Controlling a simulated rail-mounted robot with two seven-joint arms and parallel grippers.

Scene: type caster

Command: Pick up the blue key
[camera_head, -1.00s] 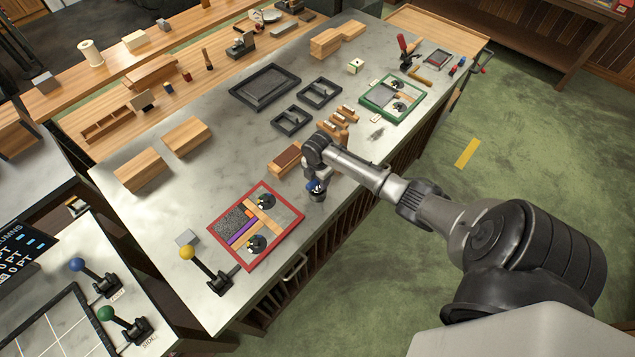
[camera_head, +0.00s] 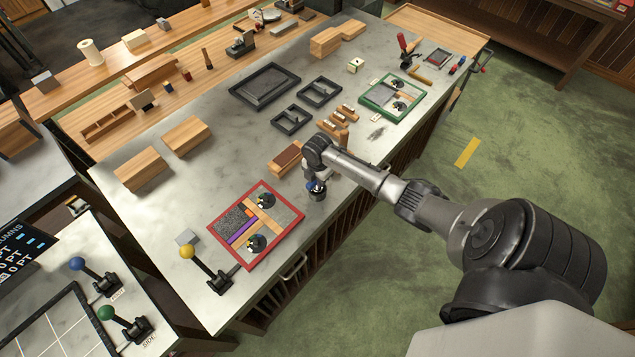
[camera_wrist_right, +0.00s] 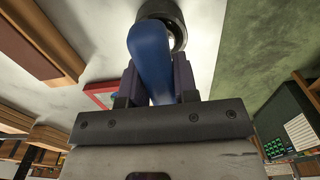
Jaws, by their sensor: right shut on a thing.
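The blue key (camera_wrist_right: 150,55) fills the middle of the right wrist view, between the dark fingers of my right gripper (camera_wrist_right: 158,85). The fingers are shut on it. A dark round cup-like piece (camera_wrist_right: 172,12) shows just beyond the key; I cannot tell whether they touch. In the head view my right gripper (camera_head: 315,185) points down near the front edge of the table, right of the red frame, with a bit of blue at its tip. Most of the key is hidden there by the gripper. My left gripper does not show.
The red frame (camera_head: 297,229) with two black discs lies left of my gripper. A wooden box (camera_head: 287,160) stands close behind it. A yellow-knobbed lever (camera_head: 187,252) is at the front left. The green frame (camera_head: 371,104) lies to the right. The grey tabletop (camera_head: 215,165) has bare patches.

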